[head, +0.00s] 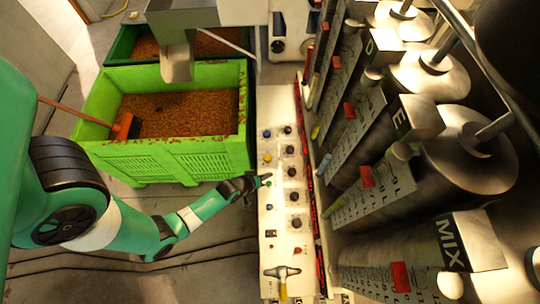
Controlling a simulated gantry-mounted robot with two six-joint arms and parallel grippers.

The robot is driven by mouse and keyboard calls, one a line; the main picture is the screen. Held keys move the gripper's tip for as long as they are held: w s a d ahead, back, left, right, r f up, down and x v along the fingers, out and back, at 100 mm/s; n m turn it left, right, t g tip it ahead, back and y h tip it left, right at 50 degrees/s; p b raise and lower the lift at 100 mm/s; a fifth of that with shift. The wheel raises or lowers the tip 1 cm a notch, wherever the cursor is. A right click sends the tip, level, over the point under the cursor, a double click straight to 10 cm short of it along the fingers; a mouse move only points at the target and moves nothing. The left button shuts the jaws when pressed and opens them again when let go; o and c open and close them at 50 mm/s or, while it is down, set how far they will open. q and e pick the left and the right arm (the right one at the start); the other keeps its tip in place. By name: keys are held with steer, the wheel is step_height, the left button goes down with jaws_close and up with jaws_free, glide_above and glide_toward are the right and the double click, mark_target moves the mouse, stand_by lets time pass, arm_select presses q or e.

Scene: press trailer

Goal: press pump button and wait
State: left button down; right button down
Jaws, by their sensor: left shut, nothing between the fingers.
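A long white control panel (280,240) runs down the middle of the head view, with small coloured buttons on its left side and a column of dark knobs on its right. A small green button (268,183) is on the panel beside my left fingertips. My left gripper (265,178) reaches in from the left, over the panel's left edge. It is shut and empty. I cannot tell whether its tip touches a button or which button is the pump's. A blue button (267,133) lies further up and another blue one (269,208) lies lower. My right gripper is not in view.
A bright green crate (175,162) full of brown material stands left of the panel, with an orange-headed tool (124,127) in it. Large metal tanks (470,165) with level gauges line the right. A T-shaped handle (281,273) sits at the panel's lower end. Cables cross the floor.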

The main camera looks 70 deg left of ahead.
arm_select(q)
step_height(320, 180, down, 9)
steer(key=b, duration=0.8)
stand_by(1.9)
steer(key=shift+f+b, duration=0.3)
steer(key=shift+b, duration=0.25)
steer(key=shift+f+b, duration=0.35)
steer(key=shift+f, duration=0.05)
steer(key=shift+r, duration=0.15)
stand_by(0.5)
steer(key=shift+r+p, duration=0.65)
steer(key=shift+p, duration=0.15)
step_height(320, 180, up, 5)
steer(key=p, duration=0.4)
steer(key=shift+p, duration=0.4)
